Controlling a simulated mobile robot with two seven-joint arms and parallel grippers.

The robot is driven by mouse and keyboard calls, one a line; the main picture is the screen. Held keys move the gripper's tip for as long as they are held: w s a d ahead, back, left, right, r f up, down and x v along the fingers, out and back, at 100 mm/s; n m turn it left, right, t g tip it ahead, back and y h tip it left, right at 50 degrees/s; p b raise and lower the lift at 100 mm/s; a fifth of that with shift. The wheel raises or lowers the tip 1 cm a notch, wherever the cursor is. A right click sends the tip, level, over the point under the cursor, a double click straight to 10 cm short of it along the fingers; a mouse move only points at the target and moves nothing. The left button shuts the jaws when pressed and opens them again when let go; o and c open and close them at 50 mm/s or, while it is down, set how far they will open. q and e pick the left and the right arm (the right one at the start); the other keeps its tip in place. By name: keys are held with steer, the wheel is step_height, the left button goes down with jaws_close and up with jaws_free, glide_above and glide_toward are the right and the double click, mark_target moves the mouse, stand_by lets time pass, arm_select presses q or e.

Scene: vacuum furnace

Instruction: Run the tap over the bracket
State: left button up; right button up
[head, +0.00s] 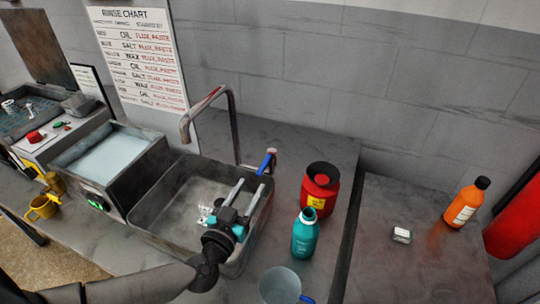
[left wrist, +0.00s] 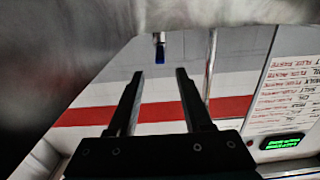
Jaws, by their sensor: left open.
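The tap (head: 233,120) is a bent grey pipe rising behind the sink (head: 148,215), with a blue-ended handle (head: 265,163) at its right. A small pale metal piece (head: 205,213), probably the bracket, lies in the sink, partly hidden by my left gripper. My left gripper (head: 251,185) is open and empty over the right part of the sink, its fingers pointing towards the blue handle. In the left wrist view the blue handle (left wrist: 160,50) shows beyond and between the open fingertips (left wrist: 159,72), apart from them. No water shows from the spout. My right gripper is out of view.
A red container (head: 320,190), a teal bottle (head: 305,235) and a clear beaker (head: 280,285) stand right of the sink. A bath with a green display (head: 97,203) stands left. An orange bottle (head: 466,203) and a small box (head: 402,235) are on the right-hand surface.

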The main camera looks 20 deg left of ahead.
mark_target(267, 159)
arm_select(q)
steer(key=w, duration=0.4)
steer(key=w+b, duration=0.1)
steer(key=w, duration=0.3)
steer(key=w+b, duration=0.1)
steer(key=w, duration=0.3)
steer(key=shift+a, duration=0.35)
jaws_close()
stand_by(1.1)
